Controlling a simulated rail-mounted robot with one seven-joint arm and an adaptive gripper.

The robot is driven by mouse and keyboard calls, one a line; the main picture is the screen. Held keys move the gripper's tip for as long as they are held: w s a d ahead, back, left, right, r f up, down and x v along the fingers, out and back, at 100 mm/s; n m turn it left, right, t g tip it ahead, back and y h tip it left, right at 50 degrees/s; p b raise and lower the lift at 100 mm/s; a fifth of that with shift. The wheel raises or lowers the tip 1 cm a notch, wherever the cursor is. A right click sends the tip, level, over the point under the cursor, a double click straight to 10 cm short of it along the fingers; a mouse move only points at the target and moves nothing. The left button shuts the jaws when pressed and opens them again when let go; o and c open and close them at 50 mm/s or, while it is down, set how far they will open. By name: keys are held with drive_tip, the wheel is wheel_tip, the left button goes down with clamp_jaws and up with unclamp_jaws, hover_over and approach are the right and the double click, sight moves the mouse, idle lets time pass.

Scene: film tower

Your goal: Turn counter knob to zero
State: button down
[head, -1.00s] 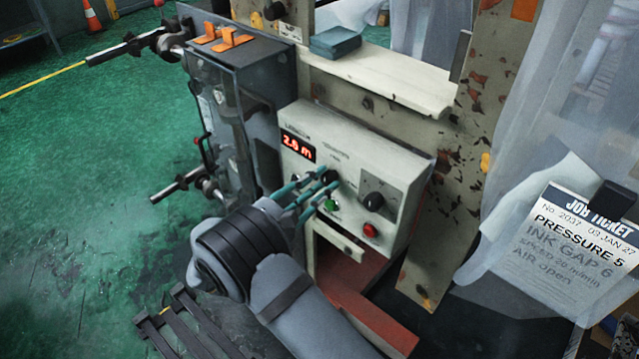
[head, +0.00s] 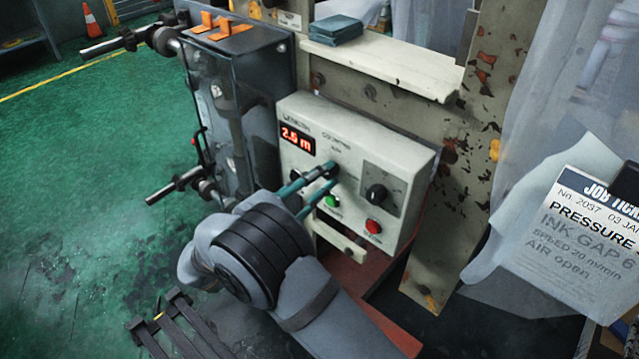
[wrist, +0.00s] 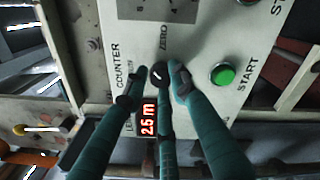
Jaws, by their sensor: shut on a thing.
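The counter knob (wrist: 159,73) is a small black knob with a pale mark, on the cream control panel (head: 355,140). In the wrist view the words COUNTER and ZERO are printed beside it. My gripper (head: 331,174) has teal fingers; in the wrist view the gripper (wrist: 160,80) has its dark fingertips closed around the knob. In the head view the fingers hide most of the knob. The red length display (head: 296,138) reads about 2.5 m; the display in the wrist view (wrist: 148,119) also reads 2.5 m.
A second black knob (head: 376,194), a green START button (head: 331,201) and a red button (head: 373,226) sit close to my fingers on the panel. A cream ledge (head: 385,66) is above it. A job ticket (head: 590,230) hangs at the right.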

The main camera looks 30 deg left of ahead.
drive_tip(key=m+b, duration=0.2)
drive_tip(key=m, duration=0.1)
drive_tip(key=m+b, duration=0.1)
drive_tip(key=shift+d+f+m, duration=0.2)
drive_tip(key=shift+f+m, duration=0.1)
drive_tip(key=shift+m, duration=0.1)
drive_tip(key=shift+d+m+b, duration=0.1)
drive_tip(key=shift+m+b, duration=2)
drive_tip(key=shift+m, duration=0.1)
drive_tip(key=c, duration=1.5)
unclamp_jaws()
drive_tip(key=shift+r, duration=0.15)
drive_tip(key=shift+o, duration=0.3)
drive_tip(key=shift+s, duration=0.1)
drive_tip(key=shift+s+a, duration=0.2)
drive_tip(key=shift+s, duration=0.1)
drive_tip(key=s+a, duration=0.1)
drive_tip(key=s, duration=1)
drive_tip(key=shift+a, duration=0.2)
